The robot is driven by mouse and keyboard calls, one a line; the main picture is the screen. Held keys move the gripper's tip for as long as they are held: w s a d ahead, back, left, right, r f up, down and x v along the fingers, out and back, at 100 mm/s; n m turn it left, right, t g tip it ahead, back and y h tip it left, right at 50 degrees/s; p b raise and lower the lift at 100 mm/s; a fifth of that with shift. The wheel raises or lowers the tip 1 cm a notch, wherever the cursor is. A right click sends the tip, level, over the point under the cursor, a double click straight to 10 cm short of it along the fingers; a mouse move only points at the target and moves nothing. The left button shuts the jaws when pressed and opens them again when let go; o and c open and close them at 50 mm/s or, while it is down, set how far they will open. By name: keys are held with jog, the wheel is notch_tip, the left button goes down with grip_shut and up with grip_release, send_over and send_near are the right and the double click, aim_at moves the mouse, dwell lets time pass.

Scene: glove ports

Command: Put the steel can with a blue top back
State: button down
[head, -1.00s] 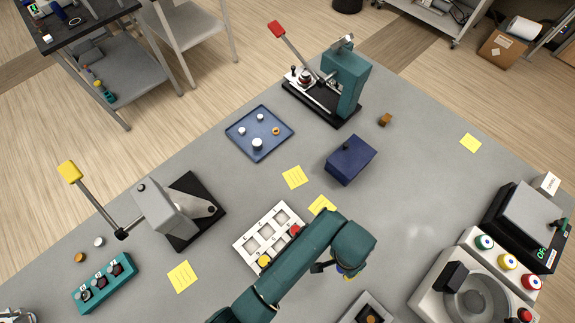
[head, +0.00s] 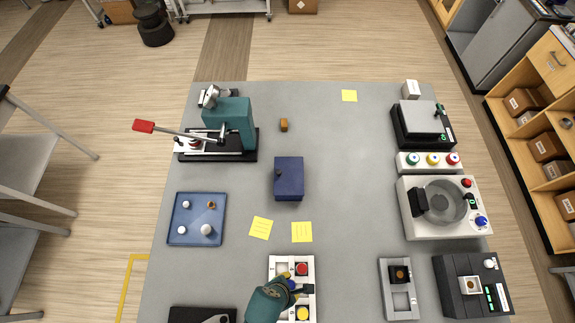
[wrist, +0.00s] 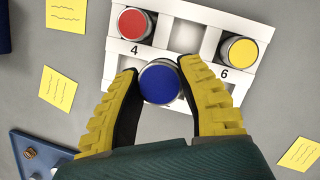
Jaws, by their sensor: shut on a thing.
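The steel can with a blue top (wrist: 163,84) is upright between the two yellow fingers of my gripper (wrist: 158,72) in the wrist view. My gripper is shut on it. In the head view my gripper (head: 291,281) is over the white numbered rack (head: 291,257), and only a bit of the blue top shows. The rack (wrist: 125,47) holds a red-topped can (wrist: 133,22) by number 4 and a yellow-topped can (wrist: 238,52) by number 6. The blue can overlaps the rack between these numbers. I cannot tell whether its base is in a compartment.
A dark blue box (head: 289,180) and two yellow notes (head: 301,232) lie beyond the rack. A blue tray (head: 176,236) with small parts is at left. A grey holder (head: 400,303) stands at right, with bare table between it and the rack.

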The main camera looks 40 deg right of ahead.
jog(key=s+d+r+n+t+h, duration=0.1)
jog(key=s+d+r+n, duration=0.1)
jog(key=s+n, duration=0.2)
notch_tip(320, 180, down, 7)
jog(key=b, duration=0.7)
jog(key=shift+f+b, duration=0.2)
jog(key=shift+b, duration=0.1)
jog(key=shift+f, duration=0.55)
jog(key=c, duration=0.7)
grip_release()
jog(key=shift+s, duration=0.1)
